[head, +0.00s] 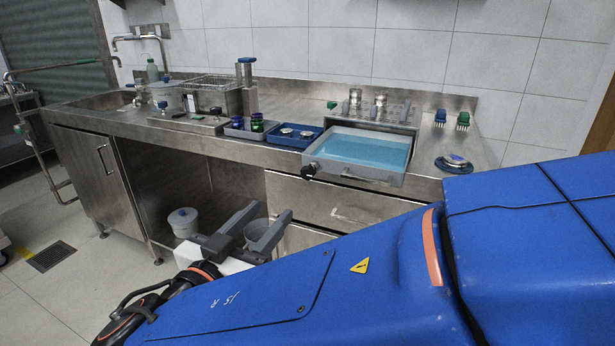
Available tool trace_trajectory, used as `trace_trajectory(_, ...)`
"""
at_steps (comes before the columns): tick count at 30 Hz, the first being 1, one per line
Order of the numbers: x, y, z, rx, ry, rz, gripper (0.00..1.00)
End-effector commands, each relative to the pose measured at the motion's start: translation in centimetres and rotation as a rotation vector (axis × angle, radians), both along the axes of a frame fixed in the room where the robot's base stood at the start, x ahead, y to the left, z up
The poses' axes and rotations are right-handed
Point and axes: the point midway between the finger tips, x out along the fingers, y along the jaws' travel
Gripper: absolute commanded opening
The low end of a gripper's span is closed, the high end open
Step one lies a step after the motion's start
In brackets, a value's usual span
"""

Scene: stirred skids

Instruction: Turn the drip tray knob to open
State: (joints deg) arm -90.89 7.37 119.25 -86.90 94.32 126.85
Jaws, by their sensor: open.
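A grey tray (398,182) with blue liquid in it sits on the steel counter, and I take it for the drip tray. A dark round knob (309,171) is on its front left corner; its turn position is too small to tell. A bar handle runs along the tray's front. My gripper (270,209) is open and empty, in front of the counter, lower and to the left of the knob and apart from it. Its two grey fingers point up and to the right.
A blue tray (279,138) with round metal parts stands left of the drip tray. A blue and silver disc (454,162) lies to its right. Steel drawers (345,204) are below. A white bucket (183,222) stands under the counter. My blue arm covers the lower right.

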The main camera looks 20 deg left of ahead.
Motion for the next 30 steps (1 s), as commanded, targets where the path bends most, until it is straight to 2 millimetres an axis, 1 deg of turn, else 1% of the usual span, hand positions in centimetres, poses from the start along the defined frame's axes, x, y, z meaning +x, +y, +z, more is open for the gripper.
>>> trace_trajectory(1,0.8,-0.1,0.0,0.0,0.001,-0.003,0.43)
trace_trajectory(21,11.7,-1.1,0.0,-0.002,0.002,-0.004,0.43)
trace_trajectory(27,14.3,-1.2,0.0,-0.002,0.002,-0.003,0.43)
trace_trajectory(30,15.2,-1.3,0.0,-0.002,0.002,-0.003,0.43)
